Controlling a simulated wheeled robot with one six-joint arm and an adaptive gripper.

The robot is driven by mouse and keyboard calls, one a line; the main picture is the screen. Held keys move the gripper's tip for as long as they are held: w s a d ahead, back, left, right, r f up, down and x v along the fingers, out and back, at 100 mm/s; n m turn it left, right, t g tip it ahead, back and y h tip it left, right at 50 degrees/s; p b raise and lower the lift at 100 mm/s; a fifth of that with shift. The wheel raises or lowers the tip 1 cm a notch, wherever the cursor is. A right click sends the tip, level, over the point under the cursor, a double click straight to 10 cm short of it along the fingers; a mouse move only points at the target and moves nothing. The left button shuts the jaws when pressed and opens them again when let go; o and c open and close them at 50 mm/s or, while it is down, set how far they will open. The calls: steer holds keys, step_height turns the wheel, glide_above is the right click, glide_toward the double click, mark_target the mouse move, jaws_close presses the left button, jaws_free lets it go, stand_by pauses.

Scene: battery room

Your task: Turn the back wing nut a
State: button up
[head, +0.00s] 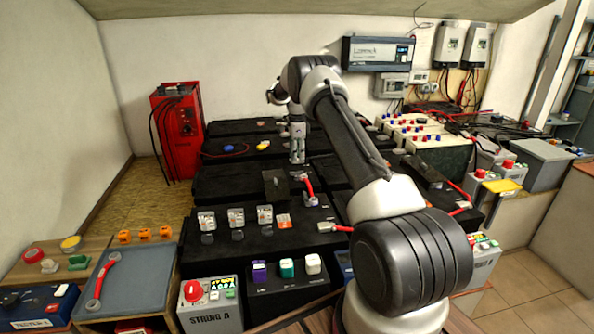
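My gripper (297,158) points down over the black battery tops in the middle of the head view, at the end of my arm, which reaches in from the right. It is small here, and I cannot tell whether its fingers are open or shut. A dark square plate (276,184) stands just in front and left of it, with a small upright piece on it. I cannot make out for sure which small part is the back wing nut; it may be hidden by the gripper or too small. I cannot tell whether the gripper touches anything.
A red charger (177,128) with black cables stands at the back left. A red cable lug (308,189) lies right of the plate. Several small labelled boxes (236,218) stand nearer. White-topped batteries (440,152) fill the right.

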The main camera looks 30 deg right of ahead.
mark_target(297, 172)
step_height(297, 172, down, 8)
steer(key=shift+r, duration=0.1)
stand_by(0.4)
jaws_close()
